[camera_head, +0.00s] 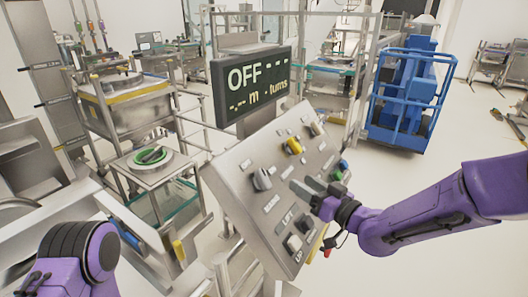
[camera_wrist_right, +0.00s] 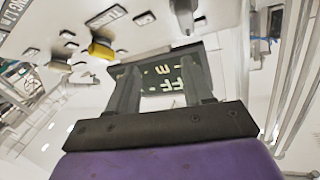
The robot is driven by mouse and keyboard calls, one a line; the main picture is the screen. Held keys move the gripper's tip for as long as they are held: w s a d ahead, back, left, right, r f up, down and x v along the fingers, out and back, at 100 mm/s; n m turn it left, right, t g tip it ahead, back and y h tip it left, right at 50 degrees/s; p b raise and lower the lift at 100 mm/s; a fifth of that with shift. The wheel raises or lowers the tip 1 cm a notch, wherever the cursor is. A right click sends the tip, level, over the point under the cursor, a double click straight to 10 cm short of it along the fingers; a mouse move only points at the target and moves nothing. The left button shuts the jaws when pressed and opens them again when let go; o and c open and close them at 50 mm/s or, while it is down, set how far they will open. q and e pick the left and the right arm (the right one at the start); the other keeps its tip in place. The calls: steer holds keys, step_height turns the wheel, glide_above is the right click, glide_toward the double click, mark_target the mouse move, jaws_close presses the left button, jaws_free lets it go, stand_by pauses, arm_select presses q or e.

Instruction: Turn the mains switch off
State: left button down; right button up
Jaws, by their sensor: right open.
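A tilted grey control panel (camera_head: 240,200) stands in the middle of the head view. A dark grey rotary knob (camera_head: 262,179) sits at its left; the small label below it is too blurred to read surely as the mains switch. The knob shows at the top of the right wrist view (camera_wrist_right: 183,14). My right gripper (camera_head: 305,187) is over the panel, right of this knob and apart from it. Its two fingers are spread and empty in the right wrist view (camera_wrist_right: 159,65). My left arm shows at lower left, its gripper out of view.
The display (camera_head: 250,85) above the panel reads "OFF" and "turns". A blue caged machine (camera_head: 405,100) stands behind at right. Open floor lies at right.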

mark_target(264, 175)
steer(key=w+a+n+y+p, duration=0.1)
steer(key=w+a, duration=0.1)
steer(key=a, duration=0.1)
steer(key=w+a+n+g+p, duration=0.1)
steer(key=w+a, duration=0.1)
steer(key=a, duration=0.1)
steer(key=w+a+n+g+y+p, duration=0.1)
steer(key=w+a, duration=0.1)
steer(key=a, duration=0.2)
steer(key=shift+a+f+y+p, duration=0.1)
steer(key=shift+y+p, duration=0.2)
jaws_close()
steer(key=n+b, duration=0.1)
steer(key=n+g+y+b, duration=0.1)
steer(key=shift+f+b, duration=0.35)
steer(key=shift+s+a+r+n+g, duration=0.15)
steer(key=shift+n+g, duration=0.15)
steer(key=shift+n, duration=0.2)
steer(key=shift+r, duration=0.2)
